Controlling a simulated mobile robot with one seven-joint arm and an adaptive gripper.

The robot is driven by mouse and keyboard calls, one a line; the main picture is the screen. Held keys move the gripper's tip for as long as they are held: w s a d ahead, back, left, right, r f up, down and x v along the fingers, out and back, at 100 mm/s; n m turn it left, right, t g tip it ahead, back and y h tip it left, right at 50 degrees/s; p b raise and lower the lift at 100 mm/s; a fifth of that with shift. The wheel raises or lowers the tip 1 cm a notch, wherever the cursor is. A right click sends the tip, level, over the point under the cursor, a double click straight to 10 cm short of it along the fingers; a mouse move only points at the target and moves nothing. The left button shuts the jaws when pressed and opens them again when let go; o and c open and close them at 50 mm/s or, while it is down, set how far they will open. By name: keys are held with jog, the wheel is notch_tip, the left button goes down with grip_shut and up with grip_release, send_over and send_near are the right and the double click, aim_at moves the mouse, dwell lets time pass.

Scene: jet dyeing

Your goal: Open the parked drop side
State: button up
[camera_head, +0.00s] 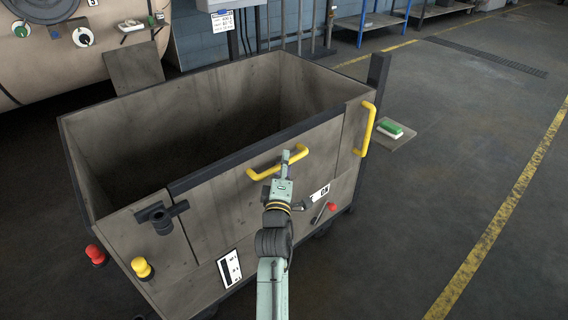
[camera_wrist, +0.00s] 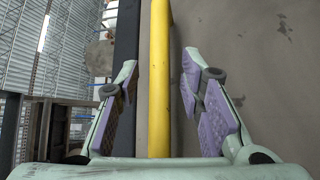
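The grey-brown cart (camera_head: 110,218) stands in front of me. Its drop side (camera_head: 225,202) is the near wall panel, upright with a dark top edge. A yellow handle (camera_head: 263,175) is mounted near the top of the panel. My gripper (camera_head: 286,160) is at this handle and partly covers it. In the wrist view, the yellow handle bar (camera_wrist: 159,110) runs between the two purple-padded fingers of my gripper (camera_wrist: 159,62), with gaps on both sides. The gripper is open. A dark latch-like fitting (camera_head: 162,214) sits at the panel's left end.
Another yellow handle (camera_head: 367,128) is on the cart's right corner. A red-knobbed lever (camera_head: 331,207) is low on the right front. Red (camera_head: 96,254) and yellow (camera_head: 142,267) knobs project at the left. A large beige vessel (camera_head: 70,60) stands behind.

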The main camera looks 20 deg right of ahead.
jog(key=shift+c, duration=0.2)
grip_shut()
dwell(0.6)
